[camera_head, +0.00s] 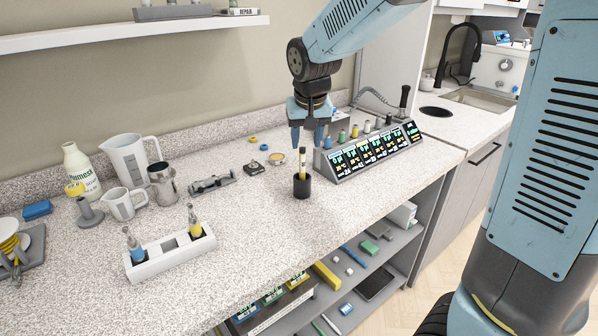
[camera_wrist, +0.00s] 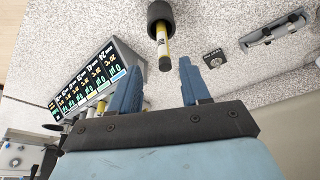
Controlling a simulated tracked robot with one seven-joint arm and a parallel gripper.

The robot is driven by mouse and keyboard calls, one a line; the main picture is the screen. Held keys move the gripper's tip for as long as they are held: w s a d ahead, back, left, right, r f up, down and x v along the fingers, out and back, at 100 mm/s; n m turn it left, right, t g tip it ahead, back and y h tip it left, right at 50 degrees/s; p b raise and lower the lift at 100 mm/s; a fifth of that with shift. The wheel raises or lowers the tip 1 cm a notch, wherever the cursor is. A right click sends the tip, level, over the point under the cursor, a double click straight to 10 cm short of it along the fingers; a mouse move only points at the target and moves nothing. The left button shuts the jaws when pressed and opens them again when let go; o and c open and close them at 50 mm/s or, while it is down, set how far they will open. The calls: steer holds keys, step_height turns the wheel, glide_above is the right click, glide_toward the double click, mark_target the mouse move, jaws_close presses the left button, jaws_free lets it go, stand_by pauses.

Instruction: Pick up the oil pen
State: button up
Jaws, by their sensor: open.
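A slim yellow pen with a dark end (camera_head: 302,160), which looks like the oil pen, stands upright in a small black cup (camera_head: 302,187) on the counter. In the wrist view the pen (camera_wrist: 162,42) points from the cup (camera_wrist: 157,11) toward my gripper. My gripper (camera_head: 307,141) is above and slightly behind the pen, pointing down, with its blue fingers spread. In the wrist view the pen's end lies near the gap between the fingertips (camera_wrist: 159,72), and the jaws hold nothing.
A white rack (camera_head: 170,262) with a blue and a yellow bottle stands front left. A display console (camera_head: 372,155) is right of the cup. A grey clamp-like tool (camera_head: 212,183), steel pitcher (camera_head: 163,183) and white jugs stand left. The counter before the cup is clear.

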mark_target(302, 159)
steer(key=shift+a+x, duration=0.15)
steer(key=shift+x, duration=1.9)
steer(key=shift+a+x, duration=0.1)
steer(key=shift+x, duration=1.95)
steer(key=shift+w, duration=0.15)
steer(key=shift+r, duration=0.1)
jaws_close()
